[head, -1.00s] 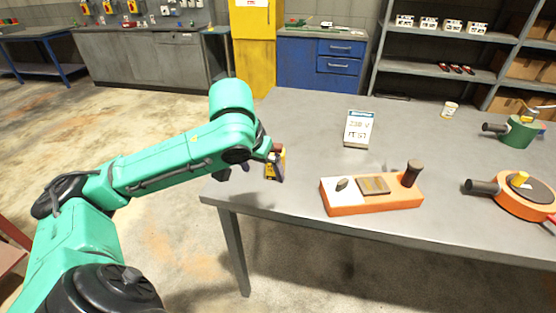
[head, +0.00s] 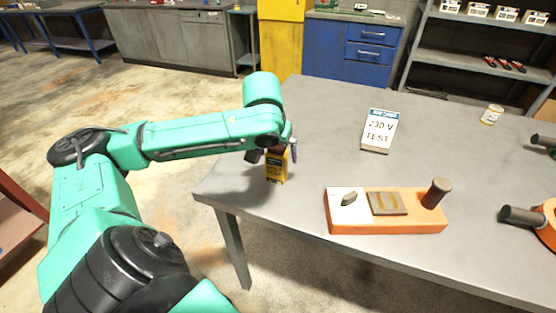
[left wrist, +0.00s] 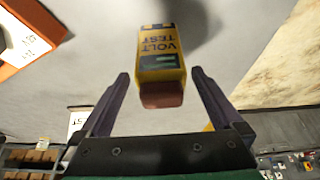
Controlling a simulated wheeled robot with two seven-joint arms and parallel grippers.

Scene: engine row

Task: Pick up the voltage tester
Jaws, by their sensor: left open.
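The voltage tester (head: 277,170) is a small yellow block with a dark label, standing on the grey table near its left edge in the head view. In the left wrist view the tester (left wrist: 161,50) shows "VOLT TEST" lettering and a reddish-brown end facing my gripper. My left gripper (head: 275,154) is open just above the tester and partly covers its top. In the left wrist view my left gripper (left wrist: 160,78) has one finger on each side of the tester's near end, with a visible gap on both sides. My right gripper is not in view.
An orange-based unit (head: 388,222) with a white panel and dark knob stands right of the tester. A "230 V TEST" sign (head: 379,131) stands behind it. A small jar (head: 491,114) is farther right. The grey table (head: 300,110) is bare behind the tester.

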